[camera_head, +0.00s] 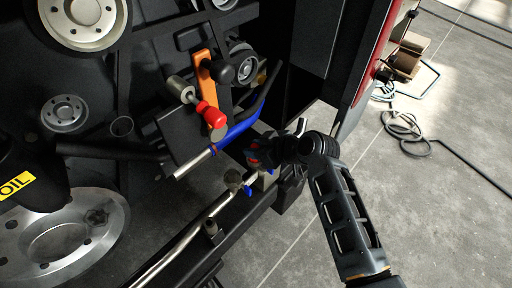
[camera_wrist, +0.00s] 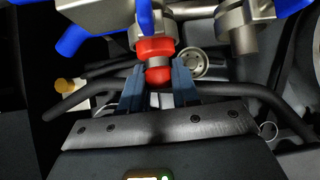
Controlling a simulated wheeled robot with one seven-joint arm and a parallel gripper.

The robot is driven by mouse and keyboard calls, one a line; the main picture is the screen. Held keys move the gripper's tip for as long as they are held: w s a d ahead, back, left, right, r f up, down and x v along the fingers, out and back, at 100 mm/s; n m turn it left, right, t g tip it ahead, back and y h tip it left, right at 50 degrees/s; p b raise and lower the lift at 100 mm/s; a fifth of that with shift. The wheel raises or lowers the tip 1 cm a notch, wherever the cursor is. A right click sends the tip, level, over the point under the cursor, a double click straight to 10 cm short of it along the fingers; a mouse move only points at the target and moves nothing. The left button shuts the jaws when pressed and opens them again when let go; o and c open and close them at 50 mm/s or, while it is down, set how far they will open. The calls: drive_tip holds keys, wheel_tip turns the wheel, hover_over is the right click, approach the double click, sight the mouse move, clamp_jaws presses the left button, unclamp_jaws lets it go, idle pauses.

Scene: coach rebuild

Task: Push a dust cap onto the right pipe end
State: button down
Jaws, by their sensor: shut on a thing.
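My gripper (camera_wrist: 158,70) is shut on a red dust cap (camera_wrist: 158,76), with one dark blue-grey finger on either side of it. The cap shows as red parts with a grey band between them. It lines up with a metal pipe end (camera_wrist: 147,32) with blue tabs, close against it; I cannot tell how far on it sits. A second metal pipe end (camera_wrist: 238,32) stands to the right in the wrist view. In the head view my gripper (camera_head: 262,155) is at the fittings, a bit of red shows there, and my wrist hides most of the contact.
A red knob-like part (camera_head: 211,115) and an orange lever (camera_head: 205,75) stand just above left. A blue hose (camera_head: 240,126) runs close by. A silver rail pipe (camera_head: 185,238) lies below. Pulleys and a belt fill the left.

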drive_tip(key=shift+f+b, duration=0.35)
drive_tip(key=shift+f, duration=0.05)
drive_tip(key=c, duration=0.8)
unclamp_jaws()
drive_tip(key=shift+o, duration=0.2)
drive_tip(key=o, duration=0.4)
drive_tip(key=shift+r, duration=0.1)
drive_tip(key=p+v, duration=0.5)
drive_tip(key=v, duration=0.3)
drive_tip(key=shift+p, duration=0.3)
